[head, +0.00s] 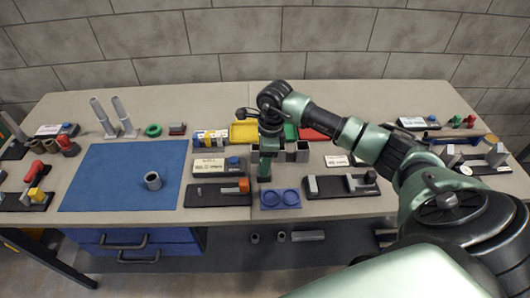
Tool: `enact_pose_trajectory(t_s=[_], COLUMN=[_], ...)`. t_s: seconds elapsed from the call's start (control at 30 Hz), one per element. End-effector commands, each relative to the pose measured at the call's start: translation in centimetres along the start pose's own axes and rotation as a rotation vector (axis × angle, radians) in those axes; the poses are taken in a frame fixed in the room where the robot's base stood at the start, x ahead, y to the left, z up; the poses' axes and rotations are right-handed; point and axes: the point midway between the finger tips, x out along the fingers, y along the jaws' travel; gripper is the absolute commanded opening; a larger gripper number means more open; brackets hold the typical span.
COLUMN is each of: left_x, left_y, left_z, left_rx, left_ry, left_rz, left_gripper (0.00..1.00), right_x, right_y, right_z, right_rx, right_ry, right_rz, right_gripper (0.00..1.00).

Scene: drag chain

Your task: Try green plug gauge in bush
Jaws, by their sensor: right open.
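A grey hollow bush (152,181) stands upright on the blue mat (105,178), near the mat's right side. My right gripper (264,176) reaches in from the right and points down over the middle of the bench, just behind the blue two-ring tray (280,199). It is open, well to the right of the bush. I cannot pick out a green plug gauge for certain; the gripper and wrist hide part of the area by the grey square holders (301,152). My left gripper is not in view.
A black fixture with an orange part (243,186) lies left of my gripper, and another black fixture (342,186) lies right. Yellow (243,132) and red (312,134) trays are behind. A green ring (153,130) lies behind the mat. Most of the mat is clear.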

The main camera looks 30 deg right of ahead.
Motion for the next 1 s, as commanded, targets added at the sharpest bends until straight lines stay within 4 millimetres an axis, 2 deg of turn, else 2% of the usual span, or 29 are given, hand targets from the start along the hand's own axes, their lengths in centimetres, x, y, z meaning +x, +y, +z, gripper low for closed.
enact_pose_trajectory(t_s=[0.23, 0.4, 0.43, 0.67, 1.0], left_x=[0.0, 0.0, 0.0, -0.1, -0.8], left_y=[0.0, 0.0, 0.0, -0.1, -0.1], left_z=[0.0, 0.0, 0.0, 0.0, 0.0], left_rx=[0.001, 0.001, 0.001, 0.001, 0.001], left_ry=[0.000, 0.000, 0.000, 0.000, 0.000], left_rz=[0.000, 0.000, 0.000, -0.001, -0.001], left_gripper=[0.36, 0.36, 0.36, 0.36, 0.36], right_x=[0.1, 0.1, 0.1, -0.1, -1.4], right_y=[0.0, 0.0, 0.0, 0.0, -0.1], right_z=[0.0, 0.0, 0.0, 0.1, 0.2], right_rx=[0.000, 0.000, 0.000, 0.000, 0.000], right_ry=[0.000, 0.000, -0.001, -0.001, -0.001], right_rz=[0.000, 0.000, 0.000, -0.001, -0.002], right_gripper=[0.51, 0.04, 0.00, 0.00, 0.00])
